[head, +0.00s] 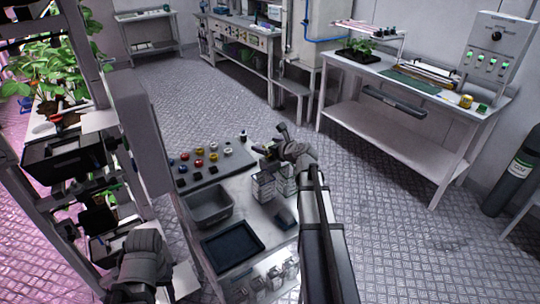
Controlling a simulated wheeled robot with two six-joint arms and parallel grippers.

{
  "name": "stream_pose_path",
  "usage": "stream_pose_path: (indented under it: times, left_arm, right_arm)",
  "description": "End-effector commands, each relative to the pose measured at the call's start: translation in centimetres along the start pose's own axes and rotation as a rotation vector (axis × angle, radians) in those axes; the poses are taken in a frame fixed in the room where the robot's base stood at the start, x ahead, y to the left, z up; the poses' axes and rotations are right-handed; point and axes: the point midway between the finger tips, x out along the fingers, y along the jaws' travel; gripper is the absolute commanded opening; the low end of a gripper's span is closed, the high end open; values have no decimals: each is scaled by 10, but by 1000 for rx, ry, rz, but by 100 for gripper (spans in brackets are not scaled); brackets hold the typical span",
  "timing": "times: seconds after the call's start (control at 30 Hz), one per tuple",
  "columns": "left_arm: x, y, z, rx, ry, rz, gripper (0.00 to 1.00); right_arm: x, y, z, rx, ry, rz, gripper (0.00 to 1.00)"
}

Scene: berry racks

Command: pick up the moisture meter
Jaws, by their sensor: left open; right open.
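I cannot make out for certain which thing is the moisture meter. A small dark grey device (284,217) lies on the cart top (262,217), close to my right arm. A small black item (243,136) stands at the far corner of the cart. My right gripper (269,141) is open over the cart's far right part, above clear boxes (265,188); I see nothing held in it. It hides part of the cart's edge. My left gripper (138,290) is at the lower left, beside the plant rack; its fingertips are hard to see.
The cart also bears a dark panel with coloured knobs (213,153), a grey bin (210,207) and a black tray (232,245). The plant rack (98,90) stands close on the left. A workbench (400,80) is at the right. The floor between is clear.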

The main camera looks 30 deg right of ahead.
Motion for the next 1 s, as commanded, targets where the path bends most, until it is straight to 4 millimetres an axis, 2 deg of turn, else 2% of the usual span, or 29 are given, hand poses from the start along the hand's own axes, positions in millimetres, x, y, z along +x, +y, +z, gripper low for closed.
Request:
stream_pose_path:
  times: [0.07, 0.3, 1.0]
  left_arm:
    - [5, 0, 0, 0, 0, 0, 50]
    - [4, 0, 0, 0, 0, 0, 50]
    - [4, 0, 0, 0, 0, 0, 50]
  right_arm:
    - [11, 0, -1, 0, 0, 0, 100]
    - [10, 0, 0, 0, 0, -1, 99]
    - [10, 0, 0, 0, 0, -1, 20]
